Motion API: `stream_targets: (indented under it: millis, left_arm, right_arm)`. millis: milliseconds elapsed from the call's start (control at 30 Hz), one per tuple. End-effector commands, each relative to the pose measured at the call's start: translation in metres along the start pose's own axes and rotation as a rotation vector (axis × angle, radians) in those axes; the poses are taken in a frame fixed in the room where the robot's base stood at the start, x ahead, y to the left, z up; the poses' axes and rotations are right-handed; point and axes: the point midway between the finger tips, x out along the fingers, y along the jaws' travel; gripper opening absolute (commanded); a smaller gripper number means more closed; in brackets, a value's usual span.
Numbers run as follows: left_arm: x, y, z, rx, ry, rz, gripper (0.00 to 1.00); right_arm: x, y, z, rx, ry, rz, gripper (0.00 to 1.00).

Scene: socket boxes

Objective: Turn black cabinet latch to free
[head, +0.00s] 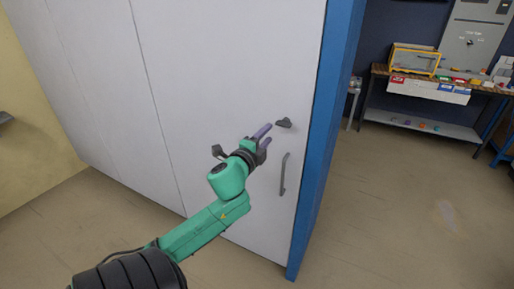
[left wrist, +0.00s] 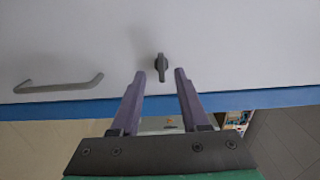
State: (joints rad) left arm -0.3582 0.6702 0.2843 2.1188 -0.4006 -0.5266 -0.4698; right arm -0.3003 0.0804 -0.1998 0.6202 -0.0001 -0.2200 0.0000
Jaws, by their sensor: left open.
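The black cabinet latch (head: 284,123) is a small dark knob on the white cabinet door (head: 230,70), near its right edge and above the grey bar handle (head: 284,174). In the left wrist view the latch (left wrist: 161,66) stands out from the door, its long side running up and down the picture. My left gripper (head: 266,136) is open, with purple fingers pointing at the latch. In the left wrist view its fingertips (left wrist: 161,73) are on either side of the latch's line, apart from it. I cannot tell the exact gap in depth. My right gripper is not in view.
The handle also shows in the left wrist view (left wrist: 60,86), left of the latch. A blue side panel (head: 323,140) edges the cabinet. A workbench (head: 429,84) with boxes stands at the back right. The floor (head: 400,210) right of the cabinet is clear.

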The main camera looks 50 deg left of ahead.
Motion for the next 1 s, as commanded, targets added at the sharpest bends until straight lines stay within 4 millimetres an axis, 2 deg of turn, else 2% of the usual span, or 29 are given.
stream_targets:
  millis: [100, 200, 300, 867, 933, 1000]
  left_arm:
    - [-0.034, 0.004, 0.001, -0.002, -0.002, 0.006, 0.45]
    - [-0.055, 0.004, 0.001, -0.003, -0.002, 0.005, 0.45]
    - [-0.067, 0.002, 0.0, -0.001, -0.001, 0.002, 0.45]
    - [-0.07, 0.0, 0.0, 0.0, -0.001, 0.001, 0.45]
    - [-0.069, 0.004, 0.002, -0.005, -0.004, 0.009, 0.45]
    - [-0.064, 0.023, 0.009, -0.03, -0.018, 0.043, 0.45]
  right_arm:
    - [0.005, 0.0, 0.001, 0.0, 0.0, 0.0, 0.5]
    - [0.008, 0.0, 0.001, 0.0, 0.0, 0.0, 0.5]
    - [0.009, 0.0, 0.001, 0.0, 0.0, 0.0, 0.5]
    - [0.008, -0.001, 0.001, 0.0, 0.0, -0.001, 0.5]
    - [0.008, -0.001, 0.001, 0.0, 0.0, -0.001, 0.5]
    - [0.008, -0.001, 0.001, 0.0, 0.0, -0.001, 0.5]
